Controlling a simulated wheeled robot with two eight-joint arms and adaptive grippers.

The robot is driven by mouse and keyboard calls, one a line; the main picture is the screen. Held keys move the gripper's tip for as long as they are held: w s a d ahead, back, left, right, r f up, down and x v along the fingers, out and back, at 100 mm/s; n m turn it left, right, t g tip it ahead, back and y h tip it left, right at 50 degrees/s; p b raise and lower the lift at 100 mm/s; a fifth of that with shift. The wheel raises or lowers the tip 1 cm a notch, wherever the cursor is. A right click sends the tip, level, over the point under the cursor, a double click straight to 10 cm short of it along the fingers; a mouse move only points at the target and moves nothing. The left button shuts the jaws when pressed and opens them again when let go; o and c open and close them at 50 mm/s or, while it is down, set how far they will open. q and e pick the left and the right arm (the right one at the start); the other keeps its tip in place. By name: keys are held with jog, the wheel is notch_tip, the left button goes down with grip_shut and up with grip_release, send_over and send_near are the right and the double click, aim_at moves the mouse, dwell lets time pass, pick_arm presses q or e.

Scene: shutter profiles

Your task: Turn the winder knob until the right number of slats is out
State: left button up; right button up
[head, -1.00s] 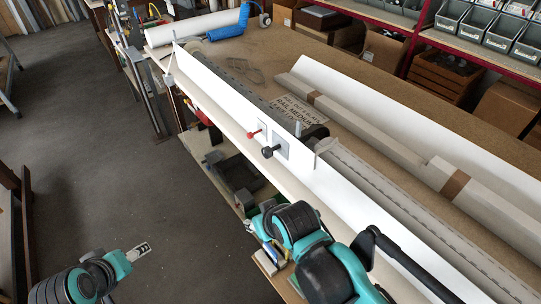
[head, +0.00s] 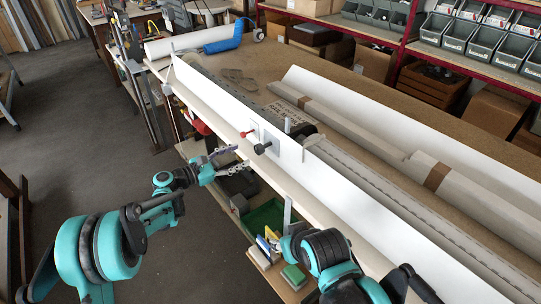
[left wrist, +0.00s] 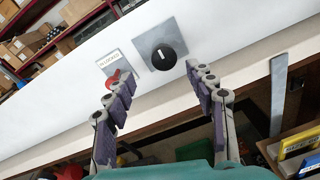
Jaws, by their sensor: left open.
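The black winder knob (head: 262,148) sits on a grey square plate on the long white panel (head: 350,200). In the left wrist view the knob (left wrist: 163,57) shows a white mark pointing roughly up. A red lever (left wrist: 115,80) is left of it under a small label. My left gripper (head: 240,157) is open and empty in front of the panel. In the left wrist view its fingers (left wrist: 157,72) are spread below the knob, apart from it. Grey slatted material (head: 375,185) lies behind the panel. My right arm is at the lower right; its fingers cannot be made out.
A long pale wrapped package (head: 380,140) lies on the bench behind the panel. Below the panel a shelf holds a green tray (head: 265,218) and blocks. A grey upright bracket (head: 288,213) stands beside my right arm.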

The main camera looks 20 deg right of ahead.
aim_at(256, 152)
pick_arm(q)
jog(key=shift+w+d+f+n+h, duration=0.1)
jog(key=shift+d+f+n+h, duration=0.2)
jog(key=shift+d, duration=0.25)
jog(key=shift+w+d+f+n+h, duration=0.1)
jog(key=shift+d+f+n+h, duration=0.1)
jog(key=shift+d+f, duration=0.25)
jog(key=b+x, duration=0.2)
jog(key=x, duration=0.4)
jog(key=shift+s+d, duration=0.1)
jog(key=shift+d, duration=0.1)
jog(key=shift+w+d+r+b, duration=0.1)
jog(key=shift+w+d+b, duration=0.1)
jog(key=shift+d+b, duration=0.15)
jog(key=c, duration=1.2)
pick_arm(e)
jog(key=shift+s+d+f, duration=0.1)
jog(key=shift+s+f, duration=0.1)
jog(key=shift+f, duration=0.45)
jog(key=shift+s+d+f, duration=0.1)
jog(key=shift+s+f, duration=0.05)
jog(key=shift+f, duration=0.45)
